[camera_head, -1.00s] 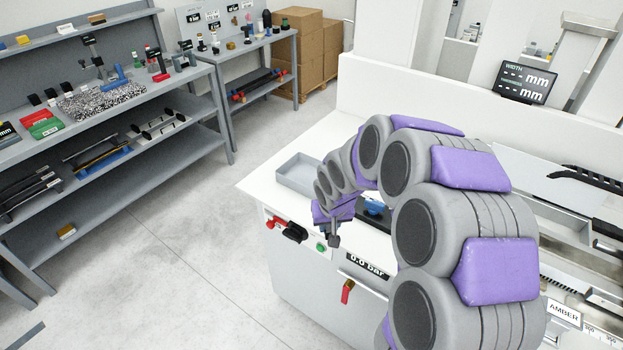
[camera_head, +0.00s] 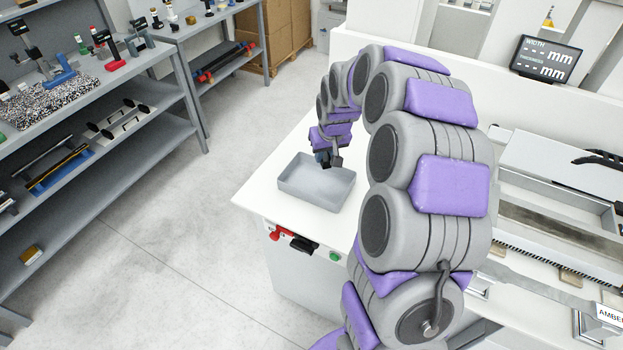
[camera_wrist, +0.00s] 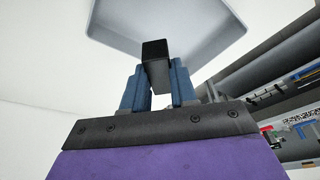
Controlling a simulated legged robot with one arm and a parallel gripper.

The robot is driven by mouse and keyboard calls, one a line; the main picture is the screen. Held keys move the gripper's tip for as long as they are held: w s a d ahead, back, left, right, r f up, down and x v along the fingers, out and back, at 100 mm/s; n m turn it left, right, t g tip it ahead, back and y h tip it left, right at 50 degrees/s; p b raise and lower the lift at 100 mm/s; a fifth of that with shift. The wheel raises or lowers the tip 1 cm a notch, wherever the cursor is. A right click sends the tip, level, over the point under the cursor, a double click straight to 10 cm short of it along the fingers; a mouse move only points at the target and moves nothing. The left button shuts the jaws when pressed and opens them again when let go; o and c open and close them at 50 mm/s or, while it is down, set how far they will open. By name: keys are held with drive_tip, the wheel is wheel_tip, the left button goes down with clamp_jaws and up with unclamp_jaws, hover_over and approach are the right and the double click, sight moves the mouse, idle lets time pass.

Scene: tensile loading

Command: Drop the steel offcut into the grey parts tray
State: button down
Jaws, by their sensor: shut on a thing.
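The grey parts tray (camera_head: 300,190) stands on the left end of the white bench. It looks empty in the head view. My gripper (camera_head: 327,160) is at the tray's back right part, seemingly above it. In the wrist view my gripper (camera_wrist: 160,88) has its blue fingers shut on a small block with a dark end face, the steel offcut (camera_wrist: 155,50). The offcut sticks out past the fingertips, in front of the tray (camera_wrist: 205,40). In the head view the offcut is too small and dark to tell apart from the fingers.
The white bench top (camera_head: 258,190) is bare left of the tray. Red and black controls (camera_head: 290,238) sit on the bench front below it. A display (camera_head: 545,60) stands at the back right. Grey shelving (camera_head: 110,125) with tools is at the left, across open floor.

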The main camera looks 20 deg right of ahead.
drive_tip(key=shift+s+d+f, duration=0.1)
drive_tip(key=shift+d+f, duration=0.05)
drive_tip(key=shift+f, duration=0.3)
drive_tip(key=b, duration=0.2)
hover_over(323, 185)
drive_tip(key=shift+f, duration=2.4)
drive_tip(key=c, duration=1.1)
unclamp_jaws()
drive_tip(key=shift+d, duration=0.15)
drive_tip(key=o, duration=0.3)
